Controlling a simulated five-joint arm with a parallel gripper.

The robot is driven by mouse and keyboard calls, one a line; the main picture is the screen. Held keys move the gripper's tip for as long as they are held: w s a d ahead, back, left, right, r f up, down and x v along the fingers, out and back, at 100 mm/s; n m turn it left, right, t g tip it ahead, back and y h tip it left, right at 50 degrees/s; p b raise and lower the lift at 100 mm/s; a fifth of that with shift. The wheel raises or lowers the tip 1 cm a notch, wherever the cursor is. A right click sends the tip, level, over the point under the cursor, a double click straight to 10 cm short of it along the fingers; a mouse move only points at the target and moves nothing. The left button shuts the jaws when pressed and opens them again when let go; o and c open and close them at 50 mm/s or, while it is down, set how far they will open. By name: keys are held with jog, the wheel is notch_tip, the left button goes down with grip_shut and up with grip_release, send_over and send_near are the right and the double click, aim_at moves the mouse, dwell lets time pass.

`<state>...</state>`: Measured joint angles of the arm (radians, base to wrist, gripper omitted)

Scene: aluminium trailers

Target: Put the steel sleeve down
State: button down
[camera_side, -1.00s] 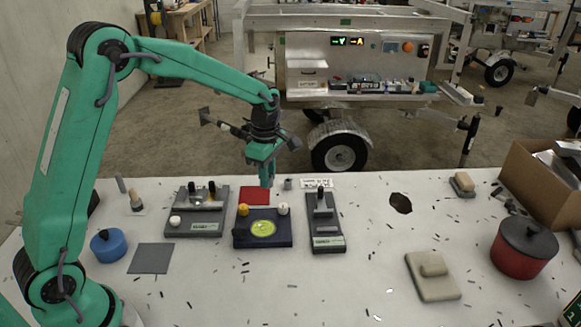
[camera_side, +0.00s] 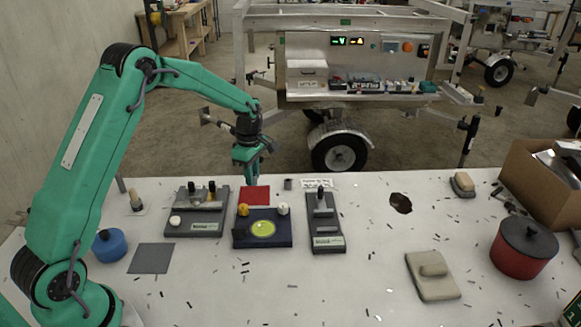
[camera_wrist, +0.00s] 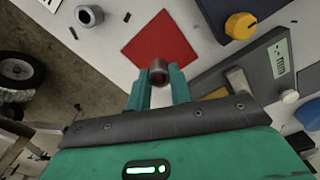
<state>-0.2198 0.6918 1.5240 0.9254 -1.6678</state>
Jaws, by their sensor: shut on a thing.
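My gripper (camera_wrist: 158,80) is shut on the steel sleeve (camera_wrist: 158,66), a short grey hollow cylinder between its fingertips in the wrist view. A red square (camera_wrist: 160,42) lies beyond the sleeve in that view. In the side view my gripper (camera_side: 252,177) is above the back part of the red square (camera_side: 256,197), and the sleeve is too small to make out there. I cannot tell how high the sleeve is above the table.
A dark blue box with an orange knob (camera_side: 243,210) is just in front. Grey fixtures stand left (camera_side: 196,228) and right (camera_side: 327,243).

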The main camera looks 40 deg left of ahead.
jog(key=shift+f, duration=2)
jog(key=shift+f, duration=0.1)
jog(key=c, duration=1.3)
grip_release()
jog(key=shift+o, duration=0.2)
notch_tip(320, 180, up, 12)
jog(key=shift+f, duration=0.1)
jog(key=shift+r, duration=0.25)
jog(key=shift+s+r, duration=0.1)
